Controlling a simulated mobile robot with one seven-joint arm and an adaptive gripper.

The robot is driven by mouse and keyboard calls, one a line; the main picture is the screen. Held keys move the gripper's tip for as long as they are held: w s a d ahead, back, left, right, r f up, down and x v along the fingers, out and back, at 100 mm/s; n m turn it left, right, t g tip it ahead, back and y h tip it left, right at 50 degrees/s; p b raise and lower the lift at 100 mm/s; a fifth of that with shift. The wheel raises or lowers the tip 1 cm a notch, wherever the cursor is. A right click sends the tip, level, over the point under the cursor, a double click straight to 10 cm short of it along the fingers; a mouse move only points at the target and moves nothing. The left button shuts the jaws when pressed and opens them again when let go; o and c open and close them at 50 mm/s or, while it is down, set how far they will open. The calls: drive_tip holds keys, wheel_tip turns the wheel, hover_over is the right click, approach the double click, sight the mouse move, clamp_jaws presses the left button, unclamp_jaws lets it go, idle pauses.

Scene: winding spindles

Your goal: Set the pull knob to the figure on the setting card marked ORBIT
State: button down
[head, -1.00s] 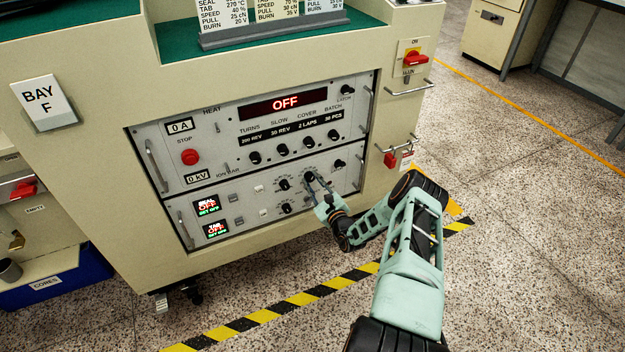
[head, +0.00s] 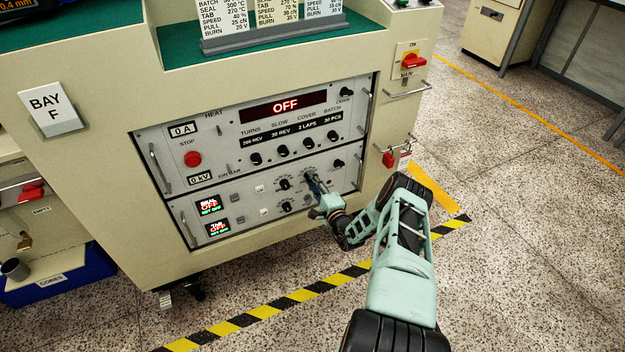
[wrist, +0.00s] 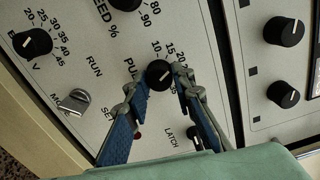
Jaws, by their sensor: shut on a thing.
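The pull knob (wrist: 158,73) is a small black round knob on the pale lower panel, with a partly covered "PU…" label beside it. My gripper (wrist: 163,84) is shut on it, with one blue-padded finger on each side. Scale figures 10, 15 and 20 show near it; its pointer setting is not clear. In the head view my gripper (head: 314,188) reaches the lower panel and hides most of the knob.
A metal mode switch (wrist: 75,102) is near too. A handle (head: 360,177) stands out at the panel's right edge. The main display (head: 284,106) reads OFF.

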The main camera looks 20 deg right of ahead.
drive_tip(key=shift+n+p, duration=0.35)
drive_tip(key=shift+n, duration=1.25)
drive_tip(key=shift+d, duration=0.1)
drive_tip(key=c, duration=1.7)
unclamp_jaws()
drive_tip(key=shift+o, duration=0.2)
drive_tip(key=shift+s, duration=0.15)
drive_tip(key=s, duration=1.1)
drive_tip(key=shift+s+d, duration=0.15)
drive_tip(key=shift+s, duration=0.2)
